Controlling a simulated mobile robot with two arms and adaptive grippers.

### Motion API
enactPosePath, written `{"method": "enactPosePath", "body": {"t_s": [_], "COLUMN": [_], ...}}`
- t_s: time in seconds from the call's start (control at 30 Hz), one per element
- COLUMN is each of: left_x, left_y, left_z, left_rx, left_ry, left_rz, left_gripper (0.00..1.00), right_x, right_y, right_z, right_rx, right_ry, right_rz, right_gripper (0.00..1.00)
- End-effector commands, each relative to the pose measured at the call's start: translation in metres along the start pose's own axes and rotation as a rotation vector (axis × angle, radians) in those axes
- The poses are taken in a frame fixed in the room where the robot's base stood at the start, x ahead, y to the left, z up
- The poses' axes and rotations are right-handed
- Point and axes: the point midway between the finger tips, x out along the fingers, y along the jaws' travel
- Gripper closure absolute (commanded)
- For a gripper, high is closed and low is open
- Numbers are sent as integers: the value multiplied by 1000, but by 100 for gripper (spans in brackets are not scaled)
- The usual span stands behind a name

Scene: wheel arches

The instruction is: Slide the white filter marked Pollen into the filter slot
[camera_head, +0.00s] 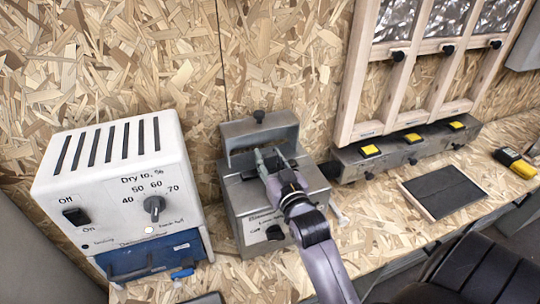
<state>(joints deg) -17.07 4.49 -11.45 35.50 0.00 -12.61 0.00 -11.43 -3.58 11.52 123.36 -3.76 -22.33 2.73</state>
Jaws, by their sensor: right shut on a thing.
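My right gripper (266,160) reaches from the bottom right over a grey metal box (234,193) in the middle of the bench. Its fingertips are at the box's top, in front of a raised grey flap or lid (242,135) with a black knob. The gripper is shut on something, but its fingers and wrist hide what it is. No white filter marked Pollen can be made out, and no slot can be clearly identified. My left gripper is not in view.
A white dryer (120,185) with a dial, a switch and a blue drawer (150,258) stands at left. At right are a wooden frame (345,95), a grey unit with yellow-topped buttons (350,168), a dark panel (445,192) and a yellow-black tool (515,163).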

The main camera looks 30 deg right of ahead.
Motion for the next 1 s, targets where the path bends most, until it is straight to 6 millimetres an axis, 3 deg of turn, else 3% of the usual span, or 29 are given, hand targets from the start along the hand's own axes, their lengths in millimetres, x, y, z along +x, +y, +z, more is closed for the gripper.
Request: {"method": "enactPosePath", "body": {"t_s": [0.37, 0.67, 0.77, 1.0], "left_x": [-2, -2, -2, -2], "left_y": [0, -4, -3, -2], "left_z": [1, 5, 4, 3], "left_rx": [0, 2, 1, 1], "left_ry": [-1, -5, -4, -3], "left_rz": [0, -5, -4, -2], "left_gripper": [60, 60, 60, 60], "right_x": [2, 0, -8, -50], "right_y": [2, 3, 2, 0], "right_z": [-12, -14, -13, -7], "right_rx": [-10, -13, -12, -8], "right_ry": [28, 32, 29, 13], "right_rz": [3, 4, 4, 2], "right_gripper": [45, 45, 45, 45]}}
